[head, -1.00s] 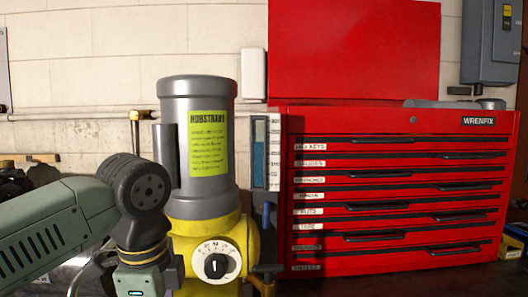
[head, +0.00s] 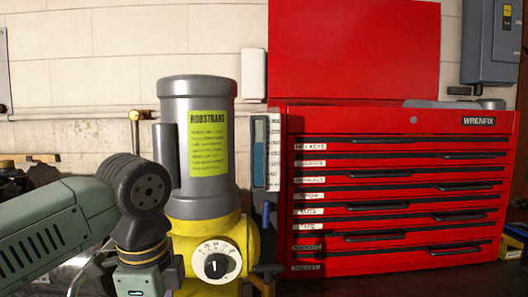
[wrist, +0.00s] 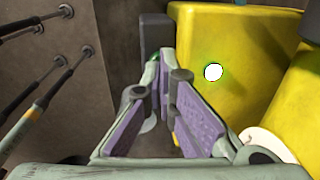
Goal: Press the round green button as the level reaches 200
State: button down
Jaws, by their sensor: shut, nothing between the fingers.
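The round button (wrist: 213,72) shows in the wrist view as a bright white disc with a green rim, on the yellow housing (wrist: 245,28). My gripper (wrist: 160,62) is shut and empty, with purple finger pads, to the left of the button and apart from it in the picture. In the head view my fingers are hidden below the arm. The level gauge (head: 259,160) stands right of the grey cylinder (head: 200,140), with a blue-teal column below a paler top part. Its scale numbers are too small to read surely, so I cannot tell the exact level.
A white dial with a black knob (head: 216,266) sits on the yellow base, low in the head view. A red tool chest (head: 400,150) stands at right. Several dark rods (wrist: 40,95) lie left in the wrist view. A dark grey block (wrist: 156,32) stands beside the yellow housing.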

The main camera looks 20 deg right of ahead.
jog(key=shift+f, duration=0.2)
dwell(0.5)
jog(key=shift+f+b, duration=0.5)
jog(key=shift+b, duration=0.1)
jog(key=shift+r, duration=0.2)
jog(key=shift+r+p, duration=0.35)
jog(key=shift+r, duration=0.15)
jog(key=shift+r+p, duration=1.9)
jog(key=shift+r, duration=1.15)
